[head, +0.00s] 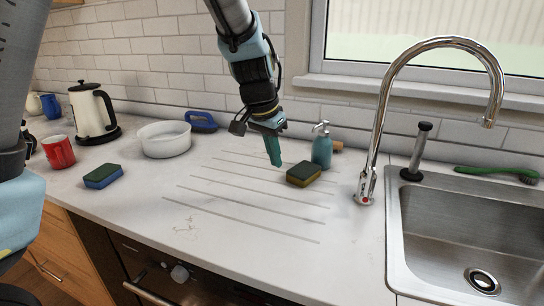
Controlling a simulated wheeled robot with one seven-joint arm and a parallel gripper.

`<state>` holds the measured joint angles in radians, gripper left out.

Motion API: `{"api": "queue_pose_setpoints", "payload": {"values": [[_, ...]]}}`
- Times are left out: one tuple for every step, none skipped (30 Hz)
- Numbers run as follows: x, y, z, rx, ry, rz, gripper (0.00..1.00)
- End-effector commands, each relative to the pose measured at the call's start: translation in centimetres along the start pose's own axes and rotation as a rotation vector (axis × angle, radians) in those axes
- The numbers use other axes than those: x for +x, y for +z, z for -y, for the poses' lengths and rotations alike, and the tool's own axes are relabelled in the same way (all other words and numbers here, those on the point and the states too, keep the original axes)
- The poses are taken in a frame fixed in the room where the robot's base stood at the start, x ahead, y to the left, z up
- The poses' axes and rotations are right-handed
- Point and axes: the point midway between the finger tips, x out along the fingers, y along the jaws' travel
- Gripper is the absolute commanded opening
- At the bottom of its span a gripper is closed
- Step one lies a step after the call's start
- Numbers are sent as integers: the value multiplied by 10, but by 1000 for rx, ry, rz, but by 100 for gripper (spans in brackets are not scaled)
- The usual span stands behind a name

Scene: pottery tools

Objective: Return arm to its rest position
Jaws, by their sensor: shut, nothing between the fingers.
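My gripper (274,160) hangs from my arm over the grooved draining part of the white counter (250,262). Its teal fingers are shut with nothing between them and point down. A yellow and dark green sponge (303,174) lies just to the right of the fingertips. The fingers look apart from the sponge. Whether the fingertips touch the counter I cannot tell.
A teal soap bottle (322,148) stands right behind the sponge, near the chrome tap (368,170) and the sink (465,235). To the left are a white bowl (165,142), a blue sponge (103,177), a red mug (58,152) and a kettle (90,112). The front counter is clear.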

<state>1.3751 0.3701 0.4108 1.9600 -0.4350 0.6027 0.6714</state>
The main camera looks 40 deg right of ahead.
Motion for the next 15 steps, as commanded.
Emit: {"api": "queue_pose_setpoints", "payload": {"values": [[-3, 0, 0, 1, 0, -1, 0], [-4, 0, 0, 2, 0, -1, 0], [-5, 0, 0, 1, -1, 0, 0], [-6, 0, 0, 1, -1, 0, 0], [-6, 0, 0, 1, -1, 0, 0], [-6, 0, 0, 1, -1, 0, 0], [-6, 0, 0, 0, -1, 0, 0], [-6, 1, 1, -2, -1, 1, 0], [-6, 3, 4, -10, -2, 2, 0], [-6, 6, 7, -21, -4, 4, 0], [-7, 10, 12, -36, -6, 6, 0], [-8, 17, 22, -64, -11, 10, 0], [-9, 25, 30, -90, -16, 14, 0], [-10, 34, 39, -121, -22, 18, 0], [-13, 48, 54, -172, -31, 24, 0]]}}
